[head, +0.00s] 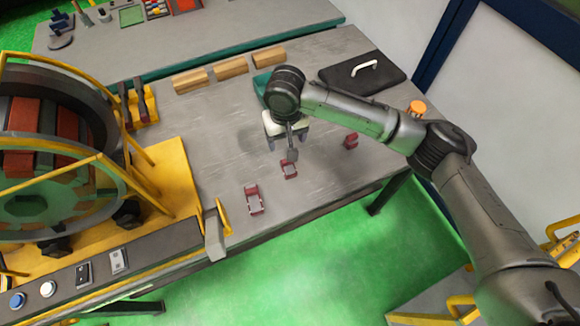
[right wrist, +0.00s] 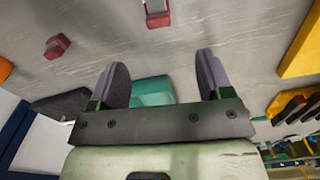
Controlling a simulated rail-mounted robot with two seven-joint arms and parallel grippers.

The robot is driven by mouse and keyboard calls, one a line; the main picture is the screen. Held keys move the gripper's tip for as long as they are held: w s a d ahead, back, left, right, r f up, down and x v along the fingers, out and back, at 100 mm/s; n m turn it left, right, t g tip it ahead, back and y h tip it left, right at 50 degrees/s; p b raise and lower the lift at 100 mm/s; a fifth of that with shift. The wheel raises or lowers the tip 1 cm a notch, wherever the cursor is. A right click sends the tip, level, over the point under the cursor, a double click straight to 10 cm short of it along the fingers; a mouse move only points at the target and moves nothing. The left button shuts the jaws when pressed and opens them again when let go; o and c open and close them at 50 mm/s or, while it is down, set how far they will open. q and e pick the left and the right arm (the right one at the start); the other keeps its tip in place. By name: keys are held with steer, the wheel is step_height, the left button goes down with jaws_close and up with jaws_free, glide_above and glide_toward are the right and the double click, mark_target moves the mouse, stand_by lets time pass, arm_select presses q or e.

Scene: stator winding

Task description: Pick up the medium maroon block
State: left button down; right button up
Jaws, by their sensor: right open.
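Three maroon blocks sit apart on the grey table. The medium one (head: 289,170) is in the middle of the row, just in front of my right gripper (head: 287,142). A larger one (head: 254,199) lies at its left, nearer the front edge, and a smaller one (head: 351,140) at its right. My right gripper is open and empty above the table. In the right wrist view its two fingers (right wrist: 163,75) are spread. There, one maroon block (right wrist: 157,12) is at the top edge, partly cut off, and another (right wrist: 57,46) is at the upper left. My left gripper is not visible.
A yellow winding machine (head: 180,175) stands at the left. Several wooden blocks (head: 231,68) line the back. A teal item (head: 262,88) is partly hidden behind my arm. Table around the blocks is clear.

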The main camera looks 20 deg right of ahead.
steer(key=b, duration=0.1)
glide_above(288, 164)
step_height(288, 164, down, 8)
steer(key=shift+w+a+r, duration=0.1)
steer(key=shift+a+r, duration=0.05)
steer(key=shift+d+f+b, duration=0.2)
steer(key=shift+f+b, duration=0.55)
steer(key=shift+f, duration=1.9)
jaws_close()
